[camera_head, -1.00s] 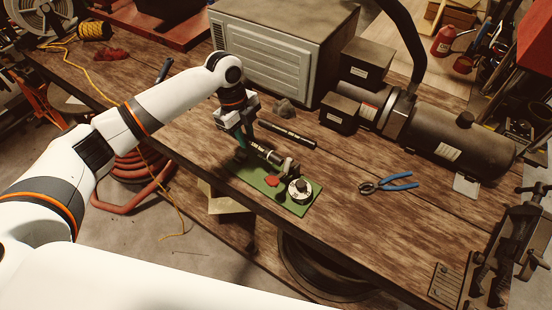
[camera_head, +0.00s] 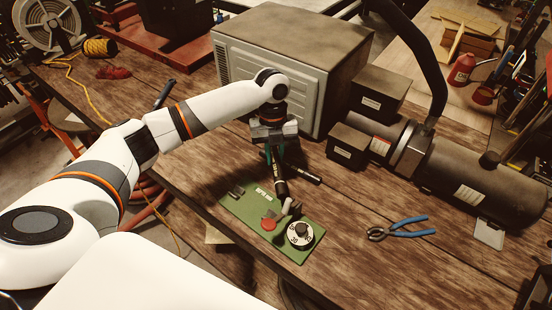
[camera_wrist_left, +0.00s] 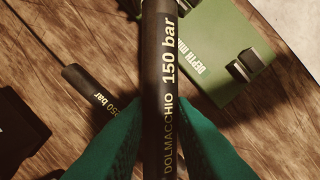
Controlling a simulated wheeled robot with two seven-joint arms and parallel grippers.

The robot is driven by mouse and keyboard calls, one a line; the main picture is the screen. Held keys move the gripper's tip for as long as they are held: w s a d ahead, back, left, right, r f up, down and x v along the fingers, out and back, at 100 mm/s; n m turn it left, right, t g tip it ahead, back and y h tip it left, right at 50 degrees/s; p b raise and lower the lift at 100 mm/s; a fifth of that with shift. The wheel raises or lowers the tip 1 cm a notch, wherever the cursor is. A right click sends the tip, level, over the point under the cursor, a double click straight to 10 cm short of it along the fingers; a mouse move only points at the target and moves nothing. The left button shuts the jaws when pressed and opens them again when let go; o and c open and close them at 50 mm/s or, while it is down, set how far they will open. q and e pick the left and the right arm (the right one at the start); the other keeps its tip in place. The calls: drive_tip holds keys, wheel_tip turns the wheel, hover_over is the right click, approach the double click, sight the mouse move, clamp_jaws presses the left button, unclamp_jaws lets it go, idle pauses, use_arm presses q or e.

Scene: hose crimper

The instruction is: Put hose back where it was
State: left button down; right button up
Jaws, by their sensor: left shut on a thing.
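My left gripper (camera_head: 276,160) is shut on a black hose (camera_head: 281,186) printed "150 bar". The left wrist view shows this hose (camera_wrist_left: 160,70) running lengthwise between the teal fingers. In the head view it slopes down toward the green depth-meter board (camera_head: 243,210). Its lower end is by the small grey fitting near the dial (camera_head: 300,234); I cannot tell whether they touch. A second black hose (camera_head: 303,174), printed "250 bar" in the wrist view (camera_wrist_left: 92,90), lies on the table beside the gripper. My right gripper is not in view.
A red knob (camera_head: 268,224) and a small black holder (camera_head: 236,191) are on the green board. Blue-handled pliers (camera_head: 398,228) lie to its right. A large grey machine (camera_head: 290,70) and a black motor unit (camera_head: 470,178) stand behind. Bare table lies between board and pliers.

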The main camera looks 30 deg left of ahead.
sight(275, 163)
use_arm(q)
wheel_tip(275, 163, down, 2)
drive_tip(key=shift+w+f, duration=0.15)
drive_tip(key=shift+f, duration=0.25)
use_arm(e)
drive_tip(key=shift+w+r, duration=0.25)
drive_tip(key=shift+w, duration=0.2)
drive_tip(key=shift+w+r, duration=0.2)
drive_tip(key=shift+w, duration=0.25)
use_arm(q)
drive_tip(key=shift+f, duration=0.6)
drive_tip(key=c, duration=1.3)
unclamp_jaws()
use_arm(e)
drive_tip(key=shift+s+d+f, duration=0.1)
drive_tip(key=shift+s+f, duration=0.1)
use_arm(q)
drive_tip(key=shift+o, duration=0.2)
drive_tip(key=shift+r, duration=0.1)
